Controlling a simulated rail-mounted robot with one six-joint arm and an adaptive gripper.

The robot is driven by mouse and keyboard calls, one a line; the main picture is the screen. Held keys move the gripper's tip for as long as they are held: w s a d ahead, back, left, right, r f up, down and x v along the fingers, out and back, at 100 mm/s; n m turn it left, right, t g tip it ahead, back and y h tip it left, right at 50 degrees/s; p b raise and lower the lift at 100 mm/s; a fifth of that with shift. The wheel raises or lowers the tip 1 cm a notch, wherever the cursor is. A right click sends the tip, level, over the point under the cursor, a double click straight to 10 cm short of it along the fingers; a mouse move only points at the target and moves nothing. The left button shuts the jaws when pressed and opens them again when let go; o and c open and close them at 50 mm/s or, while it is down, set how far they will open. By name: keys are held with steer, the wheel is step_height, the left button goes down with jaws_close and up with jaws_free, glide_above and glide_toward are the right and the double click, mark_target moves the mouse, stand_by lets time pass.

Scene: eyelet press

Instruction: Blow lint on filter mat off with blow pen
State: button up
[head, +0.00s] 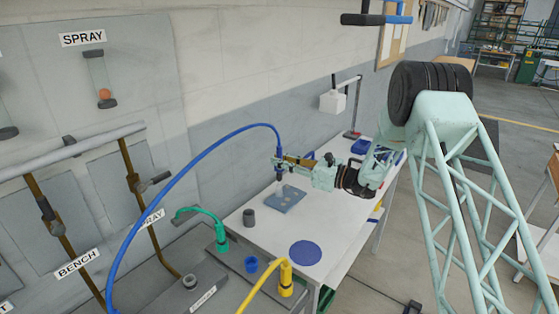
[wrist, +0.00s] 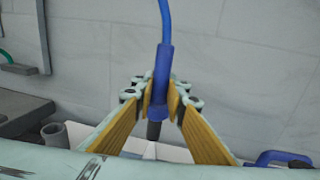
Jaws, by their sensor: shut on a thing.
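The blow pen (head: 279,172) is blue with a dark nozzle, and a blue hose runs from its top. My gripper (head: 281,163) is shut on it and holds it roughly upright above the table. In the wrist view, the two yellow-padded fingers of my gripper (wrist: 160,100) close around the pen (wrist: 163,72), with its dark tip pointing down. The filter mat (head: 296,204) is a blue-grey square on the white table, with pale specks of lint (head: 283,200) on it. The nozzle is just above the mat's far left part; the exact gap cannot be told.
A grey cup (head: 249,217) and a round blue pad (head: 306,252) are on the table. Green (head: 221,237) and yellow (head: 286,277) hosed tools stand at its near side, by an empty blue holder (head: 251,264). A white box on a stand (head: 333,101) is behind.

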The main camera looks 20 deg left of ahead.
steer(key=shift+f, duration=0.4)
steer(key=w+d, duration=0.1)
steer(key=w, duration=0.4)
steer(key=shift+w+d+b, duration=0.35)
steer(key=shift+w, duration=0.05)
stand_by(0.6)
steer(key=shift+s, duration=0.1)
stand_by(0.8)
steer(key=s+d, duration=0.2)
steer(key=s, duration=0.9)
steer(key=shift+s+b, duration=0.2)
steer(key=shift+b, duration=0.2)
stand_by(0.6)
steer(key=shift+w, duration=0.1)
stand_by(0.9)
steer(key=w+d, duration=0.2)
steer(key=w, duration=0.6)
steer(key=shift+d, duration=0.35)
stand_by(0.5)
